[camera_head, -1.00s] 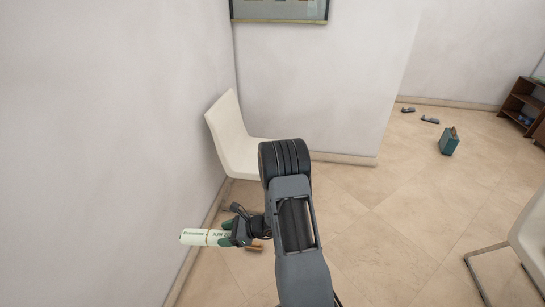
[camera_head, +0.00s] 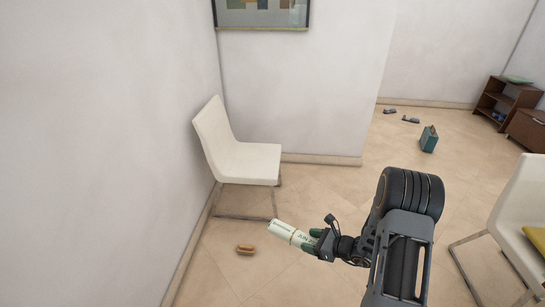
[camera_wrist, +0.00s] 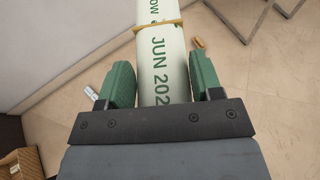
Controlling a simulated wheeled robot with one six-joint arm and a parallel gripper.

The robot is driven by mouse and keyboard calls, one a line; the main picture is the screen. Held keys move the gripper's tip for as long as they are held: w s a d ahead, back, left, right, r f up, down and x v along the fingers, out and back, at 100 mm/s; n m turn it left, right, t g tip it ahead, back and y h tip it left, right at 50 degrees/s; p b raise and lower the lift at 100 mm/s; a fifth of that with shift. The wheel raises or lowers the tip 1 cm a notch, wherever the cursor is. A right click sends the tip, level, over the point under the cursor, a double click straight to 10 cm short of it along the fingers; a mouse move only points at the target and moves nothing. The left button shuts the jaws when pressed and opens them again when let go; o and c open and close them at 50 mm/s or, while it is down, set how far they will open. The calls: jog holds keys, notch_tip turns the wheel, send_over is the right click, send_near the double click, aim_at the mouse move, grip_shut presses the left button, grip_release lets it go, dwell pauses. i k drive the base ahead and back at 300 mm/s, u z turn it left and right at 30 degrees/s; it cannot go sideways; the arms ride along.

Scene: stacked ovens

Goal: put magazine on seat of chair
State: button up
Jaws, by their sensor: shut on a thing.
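The magazine (camera_head: 286,231) is rolled up, pale with green print, with a tan band around it. My gripper (camera_head: 316,242) is shut on one end of it. In the wrist view the roll (camera_wrist: 163,65) sits between the two green fingers (camera_wrist: 160,85) and points away from me, its far end cut off by the frame. A white chair (camera_head: 240,160) with a bare seat and metal legs stands in the corner by the left wall. In the head view the magazine shows below and right of the seat, apart from it.
A small brown object (camera_head: 245,249) lies on the floor before the chair. Another white chair (camera_head: 525,225) with something yellow on it stands at right. A teal box (camera_head: 428,139) and a brown shelf (camera_head: 505,100) are farther back. Floor between the chairs is mostly clear.

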aim_at(254, 158)
jog(key=z, duration=0.6)
jog(key=i, duration=2.7)
jog(key=u, duration=1.4)
jog(key=i, duration=0.75)
jog(key=u, duration=0.7)
